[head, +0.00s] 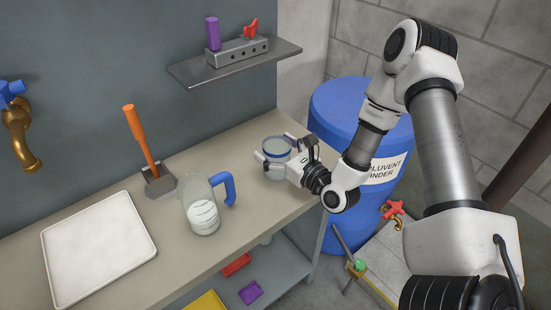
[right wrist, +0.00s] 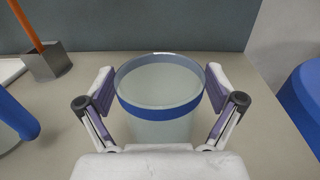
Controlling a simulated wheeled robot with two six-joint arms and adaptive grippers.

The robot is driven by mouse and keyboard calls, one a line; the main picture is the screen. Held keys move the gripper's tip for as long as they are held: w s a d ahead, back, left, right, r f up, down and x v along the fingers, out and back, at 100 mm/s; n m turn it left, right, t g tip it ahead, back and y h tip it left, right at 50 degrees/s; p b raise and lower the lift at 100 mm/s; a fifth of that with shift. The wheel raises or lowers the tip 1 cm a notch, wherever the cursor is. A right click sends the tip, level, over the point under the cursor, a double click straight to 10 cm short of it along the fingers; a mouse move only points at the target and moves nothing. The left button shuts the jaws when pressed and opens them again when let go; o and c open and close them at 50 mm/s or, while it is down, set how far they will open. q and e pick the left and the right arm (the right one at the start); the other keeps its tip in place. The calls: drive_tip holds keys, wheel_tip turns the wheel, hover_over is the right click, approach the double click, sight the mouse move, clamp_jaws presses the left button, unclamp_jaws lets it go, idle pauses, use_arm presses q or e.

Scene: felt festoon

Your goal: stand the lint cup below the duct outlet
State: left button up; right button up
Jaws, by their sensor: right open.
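A clear cup with a blue band (head: 277,148), which I take for the lint cup, stands upright at the right end of the workbench. My right gripper (head: 273,147) is open around it, one finger on each side. In the right wrist view the cup (right wrist: 160,100) sits between the spread fingers (right wrist: 160,82), with a gap showing on both sides. A brass spout with a blue handle (head: 18,130) comes from the wall at far left; I cannot tell whether it is the duct outlet. My left gripper is not in view.
A clear jug with a blue handle (head: 203,212) stands left of the cup. Behind it is an orange-handled tool in a grey block (head: 159,183). A white tray (head: 98,247) lies at left. A wall shelf (head: 198,73) hangs above; a blue drum (head: 345,105) stands at right.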

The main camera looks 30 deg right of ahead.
drive_tip(key=shift+w+a, duration=0.15)
drive_tip(key=shift+w, duration=0.6)
drive_tip(key=shift+s, duration=0.1)
drive_tip(key=shift+c, duration=0.6)
drive_tip(key=shift+r, duration=0.1)
drive_tip(key=c, duration=1.1)
